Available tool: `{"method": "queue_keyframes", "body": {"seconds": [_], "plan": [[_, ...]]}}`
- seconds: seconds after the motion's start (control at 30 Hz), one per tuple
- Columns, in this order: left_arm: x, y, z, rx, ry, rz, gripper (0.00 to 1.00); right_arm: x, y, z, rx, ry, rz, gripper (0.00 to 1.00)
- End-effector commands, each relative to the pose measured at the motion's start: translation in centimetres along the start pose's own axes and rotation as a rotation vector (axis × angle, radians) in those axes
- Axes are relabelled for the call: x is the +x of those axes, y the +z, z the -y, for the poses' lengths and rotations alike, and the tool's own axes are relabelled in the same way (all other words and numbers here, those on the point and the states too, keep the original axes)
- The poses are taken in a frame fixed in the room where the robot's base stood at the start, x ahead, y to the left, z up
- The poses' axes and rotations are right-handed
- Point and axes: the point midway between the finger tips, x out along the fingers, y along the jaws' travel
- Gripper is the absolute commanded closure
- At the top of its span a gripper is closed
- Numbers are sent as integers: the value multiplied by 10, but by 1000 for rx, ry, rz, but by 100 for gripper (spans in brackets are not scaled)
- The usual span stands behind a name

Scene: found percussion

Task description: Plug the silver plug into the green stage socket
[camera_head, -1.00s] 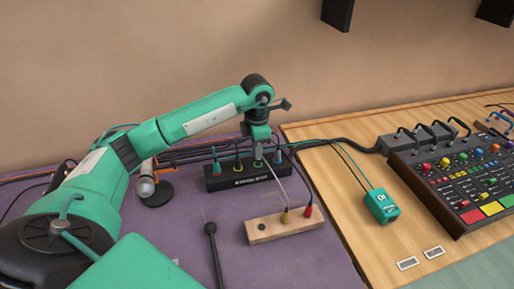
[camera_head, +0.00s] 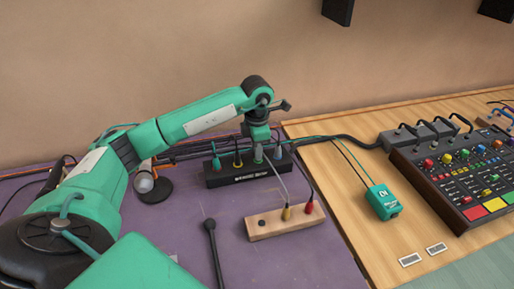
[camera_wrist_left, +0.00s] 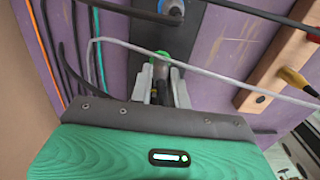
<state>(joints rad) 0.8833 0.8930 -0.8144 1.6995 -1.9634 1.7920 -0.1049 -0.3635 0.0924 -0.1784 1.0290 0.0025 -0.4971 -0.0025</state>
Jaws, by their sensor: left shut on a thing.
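My left gripper (camera_head: 258,153) is shut on the silver plug (camera_wrist_left: 158,72) above the black socket box (camera_head: 225,181). In the wrist view the plug is between the fingers, its far end at the green stage socket (camera_wrist_left: 160,57). The fingers and plug largely cover the socket, and I cannot tell how deep the plug sits. A pale grey cable (camera_head: 281,187) runs from near the gripper toward the wooden block (camera_head: 264,230). My right gripper is not in view.
Teal (camera_head: 216,161), yellow (camera_head: 238,158) and blue (camera_head: 278,153) plugs stand in the box beside my gripper. Yellow (camera_head: 286,213) and red (camera_head: 309,206) plugs stand on the block. A teal box (camera_head: 382,202) and a mixer (camera_head: 455,190) stand to the right.

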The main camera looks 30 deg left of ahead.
Motion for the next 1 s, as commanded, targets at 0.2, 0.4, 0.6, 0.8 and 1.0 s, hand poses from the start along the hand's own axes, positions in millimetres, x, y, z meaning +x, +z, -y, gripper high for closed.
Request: {"method": "queue_keyframes", "body": {"seconds": [0.2, 0.4, 0.6, 0.8, 1.0], "plan": [[8, 0, 0, 0, -1, -2, 100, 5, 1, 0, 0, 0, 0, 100], [8, 0, 0, 0, -1, -2, 57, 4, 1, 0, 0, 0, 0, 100], [7, 0, 0, 0, -1, -2, 57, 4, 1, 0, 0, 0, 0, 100], [-1, 0, 0, 0, 0, 0, 57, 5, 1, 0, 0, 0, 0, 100], [-37, 1, -1, 0, 3, 3, 57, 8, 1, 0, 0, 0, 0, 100]]}}
